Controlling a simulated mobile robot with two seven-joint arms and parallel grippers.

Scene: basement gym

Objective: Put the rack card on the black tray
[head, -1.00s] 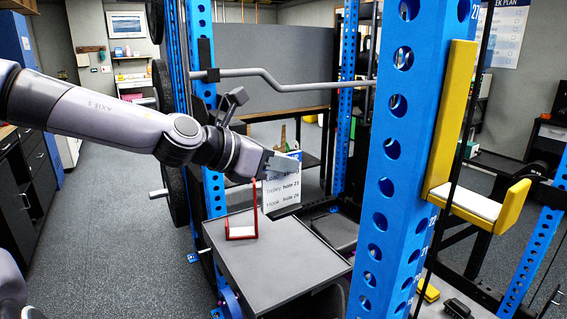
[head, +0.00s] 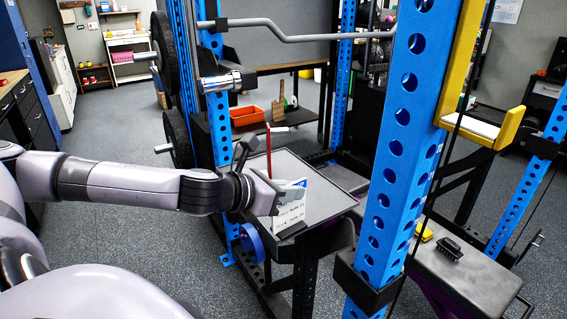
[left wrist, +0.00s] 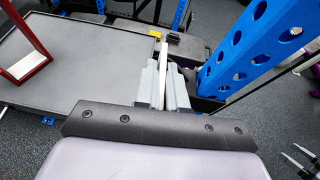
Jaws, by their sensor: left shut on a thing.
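The rack card (head: 291,205) is a white card with dark print and a blue top edge. My left gripper (head: 277,205) is shut on it and holds it upright. In the left wrist view the card (left wrist: 167,72) shows as a thin white edge between the left fingers (left wrist: 163,88). The dark grey flat top with a raised rim looks like the black tray (head: 314,176); the card is at its near edge, and its height above it is unclear. Two pale prongs at the lower right of the wrist view look like my right gripper (left wrist: 303,158), apart and empty.
A red frame-like stand (head: 268,150) rises from the tray top; its white base shows in the wrist view (left wrist: 22,66). A blue perforated rack post (head: 398,150) stands close on the right. A bench (head: 455,268) holds a black brush (head: 449,248).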

